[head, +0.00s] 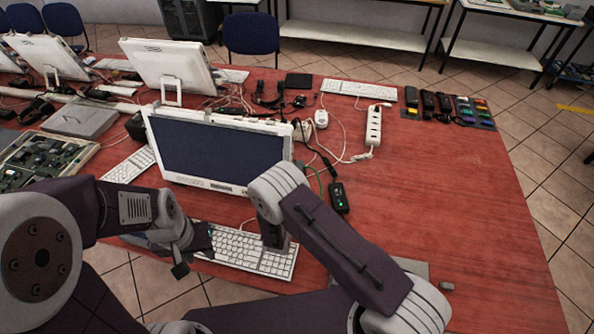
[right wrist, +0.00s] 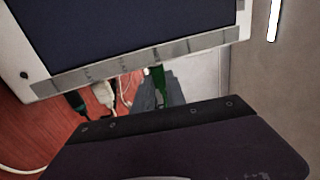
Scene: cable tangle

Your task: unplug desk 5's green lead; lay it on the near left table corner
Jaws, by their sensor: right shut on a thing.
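The white monitor (head: 215,150) stands on the red table (head: 440,190), and its lower edge also shows in the right wrist view (right wrist: 130,62). My right gripper (right wrist: 158,92) is shut on the green lead's plug (right wrist: 160,82), just below that edge. In the head view the right gripper (head: 274,238) is close in front of the monitor's right side, its fingertips hidden. A thin green cable (head: 317,178) shows right of the monitor. My left gripper (head: 193,257) is low at the table's near edge, its fingers apart and empty. The near left table corner is hidden behind my left arm.
A dark plug (right wrist: 76,103) and a white plug (right wrist: 105,95) sit left of the green one. A keyboard (head: 245,250) lies below the right gripper. A black box (head: 338,197) and a power strip (head: 373,128) lie to the right.

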